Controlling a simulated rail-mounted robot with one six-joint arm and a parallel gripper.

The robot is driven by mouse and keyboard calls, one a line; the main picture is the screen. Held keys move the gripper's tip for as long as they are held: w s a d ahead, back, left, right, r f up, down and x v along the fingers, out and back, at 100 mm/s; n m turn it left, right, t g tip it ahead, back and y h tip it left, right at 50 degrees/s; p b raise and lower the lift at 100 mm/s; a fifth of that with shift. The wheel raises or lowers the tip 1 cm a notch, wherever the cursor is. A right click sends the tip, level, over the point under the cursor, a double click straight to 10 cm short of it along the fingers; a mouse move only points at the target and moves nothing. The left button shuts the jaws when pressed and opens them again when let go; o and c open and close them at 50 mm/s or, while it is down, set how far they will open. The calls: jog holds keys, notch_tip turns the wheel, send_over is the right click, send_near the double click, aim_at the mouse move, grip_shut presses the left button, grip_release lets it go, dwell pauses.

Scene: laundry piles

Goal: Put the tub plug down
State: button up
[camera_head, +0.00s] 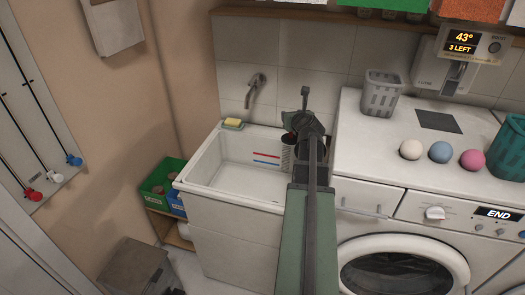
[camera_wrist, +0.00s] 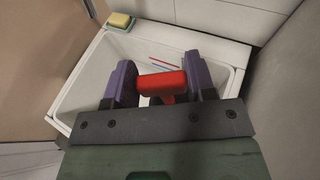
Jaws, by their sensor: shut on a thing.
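In the wrist view, my gripper (camera_wrist: 162,86) has its two purple-padded fingers closed on a red tub plug (camera_wrist: 162,84). The plug is held between the pads, with a white tub (camera_wrist: 72,97) behind and below it. In the head view, the tub (camera_head: 205,166) stands against the tiled wall, and red and blue lines mark its inner wall. My gripper (camera_head: 302,140) is over the right side of the tub in that view. My arm hides the plug there. The gap between plug and tub floor cannot be told.
A washing machine (camera_head: 430,215) stands on the right, with a grey basket (camera_head: 381,93) and several balls on top. Green and blue crates are left of the tub.

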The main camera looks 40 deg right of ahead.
jog(key=w+d+f+b, duration=0.3)
jog(key=f+b, duration=0.2)
jog(key=f, duration=0.4)
jog(key=shift+m+g+h, duration=0.3)
jog(key=shift+m+h, duration=0.3)
jog(key=shift+h, duration=0.1)
jog(key=w+d, duration=0.3)
jog(key=d, duration=0.2)
jog(key=w+d, duration=0.3)
jog(key=d, duration=0.3)
jog(key=w+d+r, duration=0.1)
jog(key=w+d, duration=0.3)
jog(key=d, duration=0.2)
notch_tip(320, 180, down, 3)
jog(key=b, duration=0.3)
jog(key=f+b, duration=0.4)
jog(key=shift+w+d+f, duration=0.1)
jog(key=shift+d+f, duration=0.1)
jog(key=shift+f, duration=0.15)
jog(key=o, duration=1.3)
jog(key=shift+r, duration=0.15)
